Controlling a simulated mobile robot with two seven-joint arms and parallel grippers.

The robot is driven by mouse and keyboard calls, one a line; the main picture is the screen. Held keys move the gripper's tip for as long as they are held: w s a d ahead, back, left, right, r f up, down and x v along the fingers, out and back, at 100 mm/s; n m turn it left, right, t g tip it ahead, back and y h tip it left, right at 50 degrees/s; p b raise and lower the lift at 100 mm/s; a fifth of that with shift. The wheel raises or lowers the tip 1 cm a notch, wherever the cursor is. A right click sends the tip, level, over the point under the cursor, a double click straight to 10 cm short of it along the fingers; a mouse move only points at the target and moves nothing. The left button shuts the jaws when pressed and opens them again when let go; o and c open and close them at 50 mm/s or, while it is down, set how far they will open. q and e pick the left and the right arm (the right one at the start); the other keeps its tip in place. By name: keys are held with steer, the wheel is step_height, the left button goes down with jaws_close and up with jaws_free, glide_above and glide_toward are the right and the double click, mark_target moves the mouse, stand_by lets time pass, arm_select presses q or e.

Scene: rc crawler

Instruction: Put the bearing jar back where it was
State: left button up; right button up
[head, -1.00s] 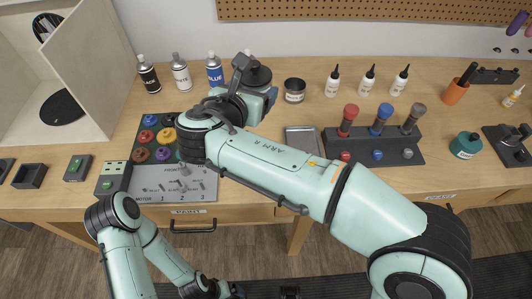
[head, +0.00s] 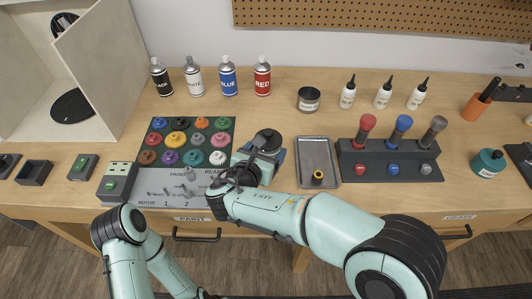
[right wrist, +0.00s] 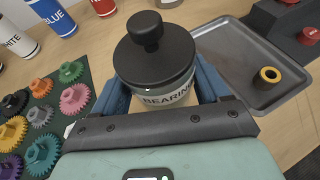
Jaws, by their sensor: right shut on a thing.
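The bearing jar (right wrist: 160,92) has a black knobbed lid and a pale label reading BEARING. My right gripper (right wrist: 165,108) is shut around its body in the right wrist view. In the head view, the jar's black lid (head: 268,140) shows above my right gripper (head: 258,165), between the gear mat and the metal tray. The jar looks upright; I cannot tell whether its base touches the table. My left arm comes in at the lower left of the head view, but its gripper is out of sight.
The metal tray (head: 314,150), holding a yellow-and-black ring (head: 318,177), is close to the jar's right. The mat of coloured gears (head: 190,127) is at its left. Spray cans, including a red one (head: 262,77), and an open tin (head: 309,100) stand behind. Bare table lies between.

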steer(key=shift+f, duration=0.2)
steer(key=shift+f, duration=0.15)
steer(key=o, duration=1.2)
steer(key=shift+s+a+r, duration=0.15)
steer(key=shift+s+r, duration=0.1)
steer(key=shift+s, duration=0.05)
steer(key=v, duration=1.1)
steer(key=shift+s+p, duration=0.15)
steer(key=shift+p, duration=0.15)
steer(key=shift+a, duration=0.1)
